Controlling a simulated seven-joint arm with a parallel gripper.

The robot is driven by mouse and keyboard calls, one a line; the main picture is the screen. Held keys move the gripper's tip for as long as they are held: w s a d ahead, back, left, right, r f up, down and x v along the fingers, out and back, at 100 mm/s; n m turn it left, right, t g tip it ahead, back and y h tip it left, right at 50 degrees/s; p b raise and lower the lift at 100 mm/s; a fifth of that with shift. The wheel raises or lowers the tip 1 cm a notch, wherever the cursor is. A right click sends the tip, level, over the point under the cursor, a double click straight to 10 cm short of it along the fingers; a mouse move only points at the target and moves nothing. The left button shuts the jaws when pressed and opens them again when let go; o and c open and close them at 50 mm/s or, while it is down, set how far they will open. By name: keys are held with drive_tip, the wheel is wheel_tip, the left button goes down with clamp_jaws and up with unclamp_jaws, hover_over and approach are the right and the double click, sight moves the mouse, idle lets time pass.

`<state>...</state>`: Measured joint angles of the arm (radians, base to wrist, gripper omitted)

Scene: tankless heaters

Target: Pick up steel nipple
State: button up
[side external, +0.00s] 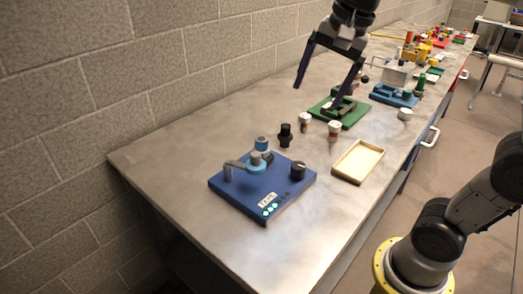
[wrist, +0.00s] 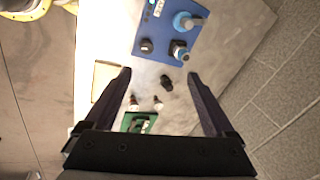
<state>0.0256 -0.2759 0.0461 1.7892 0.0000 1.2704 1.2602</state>
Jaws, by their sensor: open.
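I cannot single out the steel nipple for certain. A blue board (side external: 240,196) carries a grey bent pipe (side external: 236,165), light-blue round fittings with grey tops (side external: 256,160) and a black knob (side external: 298,171). A small black fitting (side external: 285,136) stands upright behind the board, and shows in the wrist view (wrist: 167,82) between the finger lines. Two small white-and-brown pieces (side external: 305,122) (side external: 335,131) stand nearby. My gripper (side external: 317,96) is open and empty, raised above the table near a green board (side external: 350,120). In the wrist view its fingers (wrist: 159,73) are wide apart.
A shallow tan tray (side external: 334,176) lies empty to the right of the blue board. The metal table (side external: 180,150) has bare room at left and front. A block wall (side external: 90,80) runs along the left. More coloured boards and parts (side external: 395,95) crowd the far end.

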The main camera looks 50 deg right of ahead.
drive_tip(key=w+m+g, duration=0.1)
drive_tip(key=w+m, duration=0.2)
drive_tip(key=w, duration=0.4)
drive_tip(key=m+g, duration=0.2)
hover_over(261, 139)
wheel_tip(261, 139, down, 9)
drive_tip(key=shift+g, duration=0.3)
drive_tip(key=f, duration=0.8)
drive_tip(key=shift+w+d+f, duration=0.35)
drive_tip(key=shift+f, duration=0.05)
drive_tip(key=shift+s+a+f, duration=0.15)
drive_tip(key=shift+s+f, duration=0.05)
drive_tip(key=shift+f, duration=1.3)
drive_tip(key=shift+s+a+f, duration=0.1)
drive_tip(key=shift+s+f, duration=0.05)
drive_tip(key=shift+f, duration=1.35)
clamp_jaws()
